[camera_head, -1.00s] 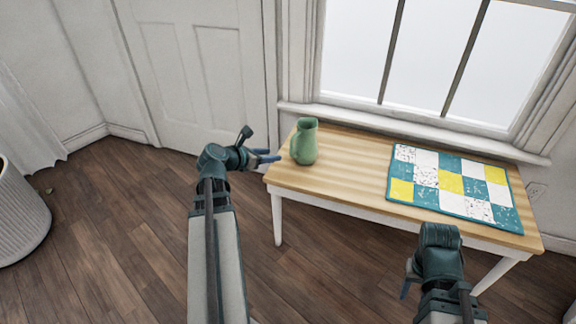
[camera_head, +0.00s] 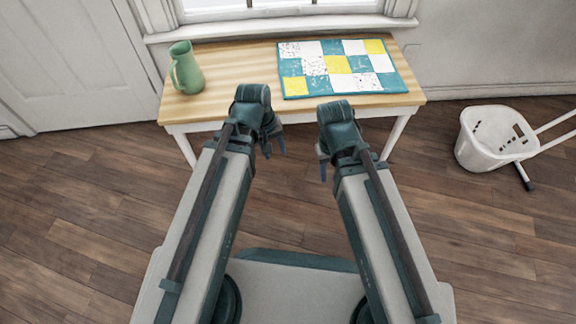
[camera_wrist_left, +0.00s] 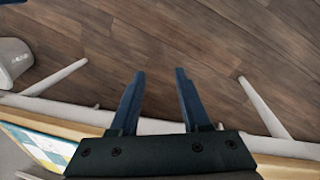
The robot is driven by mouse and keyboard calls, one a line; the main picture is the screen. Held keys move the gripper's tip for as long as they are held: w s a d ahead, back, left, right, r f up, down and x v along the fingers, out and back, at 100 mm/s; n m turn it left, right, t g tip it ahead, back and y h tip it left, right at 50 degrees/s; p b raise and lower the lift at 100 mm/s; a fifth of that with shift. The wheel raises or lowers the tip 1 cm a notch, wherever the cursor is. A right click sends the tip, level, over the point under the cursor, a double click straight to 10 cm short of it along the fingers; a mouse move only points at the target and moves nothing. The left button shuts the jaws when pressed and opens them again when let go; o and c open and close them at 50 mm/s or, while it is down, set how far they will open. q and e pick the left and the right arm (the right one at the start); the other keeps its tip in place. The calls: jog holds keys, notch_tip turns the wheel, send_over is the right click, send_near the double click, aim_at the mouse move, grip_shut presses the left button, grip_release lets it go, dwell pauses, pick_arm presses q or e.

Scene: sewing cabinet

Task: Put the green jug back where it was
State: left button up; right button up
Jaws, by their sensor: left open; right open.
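The green jug (camera_head: 186,70) stands upright at the left end of the wooden table (camera_head: 225,66) in the head view, its handle facing left. Nothing touches it. My left gripper (camera_head: 274,148) is open and empty in front of the table's front edge, to the right of the jug and well apart from it. In the left wrist view my left gripper (camera_wrist_left: 160,80) shows two blue fingers spread apart over bare floor. My right gripper (camera_head: 323,168) is open and empty, also in front of the table. The jug is not in the left wrist view.
A teal, white and yellow patchwork mat (camera_head: 340,66) lies on the table's right part. The tabletop between jug and mat is clear. A white basket (camera_head: 494,140) lies on the floor at the right. A window sill (camera_head: 280,25) runs behind the table.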

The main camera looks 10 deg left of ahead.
pick_arm(q)
jog(key=s+d+m+g+y, duration=0.1)
jog(key=s+d+m+y, duration=0.2)
jog(key=m, duration=0.5)
jog(key=shift+s+d, duration=0.8)
jog(key=shift+s, duration=0.25)
notch_tip(320, 180, up, 40)
jog(key=p, duration=4)
jog(key=shift+f, duration=0.2)
jog(key=shift+c, duration=0.4)
